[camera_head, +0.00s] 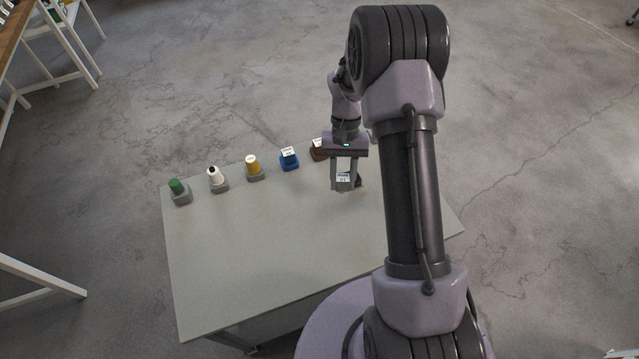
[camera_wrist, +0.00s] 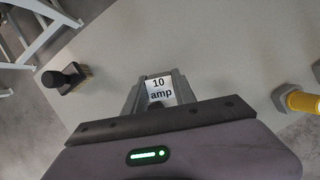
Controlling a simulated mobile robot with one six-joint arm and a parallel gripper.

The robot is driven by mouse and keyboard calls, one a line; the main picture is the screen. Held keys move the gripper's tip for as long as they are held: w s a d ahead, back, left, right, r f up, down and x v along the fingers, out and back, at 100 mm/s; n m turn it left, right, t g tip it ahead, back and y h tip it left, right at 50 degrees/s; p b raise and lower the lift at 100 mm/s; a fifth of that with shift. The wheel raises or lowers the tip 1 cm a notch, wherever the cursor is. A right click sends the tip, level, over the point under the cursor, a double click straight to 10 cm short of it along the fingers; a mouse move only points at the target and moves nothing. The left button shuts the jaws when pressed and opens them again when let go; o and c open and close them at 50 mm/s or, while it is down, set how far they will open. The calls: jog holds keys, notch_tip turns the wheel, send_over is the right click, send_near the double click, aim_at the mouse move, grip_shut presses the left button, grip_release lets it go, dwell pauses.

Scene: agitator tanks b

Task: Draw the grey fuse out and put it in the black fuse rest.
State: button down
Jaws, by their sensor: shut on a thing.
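My gripper (camera_head: 343,187) is shut on the grey fuse (camera_head: 344,178) over the far right part of the table. In the wrist view the fuse's white label (camera_wrist: 160,89), reading "10 amp", shows between the fingers; the fingers and gripper body hide much of the fuse. I cannot tell whether it touches anything below. A small dark piece (camera_head: 357,182) shows beside the right finger in the head view, mostly hidden. A black knob-like thing on a block (camera_wrist: 66,75) stands at the left in the wrist view. I cannot make out the black fuse rest for certain.
Along the table's (camera_head: 265,245) far edge stand a green piece (camera_head: 178,188), a white one (camera_head: 214,176), a yellow one (camera_head: 252,165), a blue one (camera_head: 289,157) and a brown one (camera_head: 317,153). The table's middle and front are clear. My arm hides its right side.

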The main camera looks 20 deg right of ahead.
jog(key=w+d+r+n+t+h+p, duration=0.1)
jog(key=w+d+r+n+p, duration=0.1)
jog(key=w+d+r+n, duration=0.1)
jog(key=shift+w+d+n+t+h, duration=0.35)
jog(key=shift+w+d+n, duration=0.45)
jog(key=shift+d, duration=0.45)
jog(key=shift+w+f+b, duration=0.15)
jog(key=shift+f+b, duration=1.55)
jog(key=shift+f, duration=1.1)
jog(key=shift+f, duration=0.15)
jog(key=shift+w+b+x, duration=0.15)
jog(key=shift+b+x, duration=0.25)
jog(key=shift+x, duration=0.25)
jog(key=shift+w+b+x, duration=0.15)
jog(key=shift+b+x, duration=0.25)
jog(key=shift+x, duration=0.2)
jog(key=c, duration=0.9)
grip_release()
